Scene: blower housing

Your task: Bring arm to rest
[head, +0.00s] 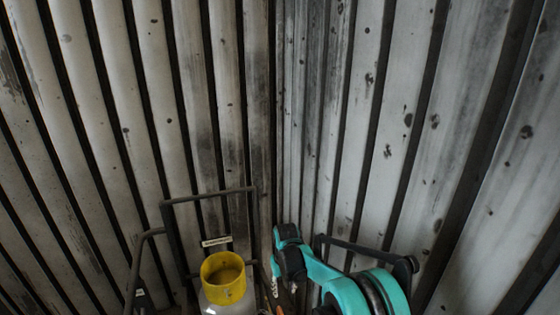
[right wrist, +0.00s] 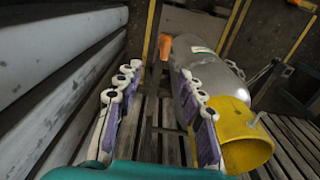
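My right arm (head: 375,290) is teal and comes up from the bottom right of the head view, bending down towards the middle. My right gripper (head: 275,287) is small and partly cut off there, just right of the yellow ring. In the right wrist view its two purple-padded fingers (right wrist: 162,82) stand wide apart with nothing between them. The yellow ring also shows in the head view (head: 224,278). My left gripper is not seen.
Ribbed, stained metal walls (head: 400,130) meet in a corner behind everything. A dark tubular frame (head: 205,196) stands around the housing. In the right wrist view a slatted wooden surface (right wrist: 160,120) lies below, with an orange item (right wrist: 165,45) beyond the fingers and a wall at left.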

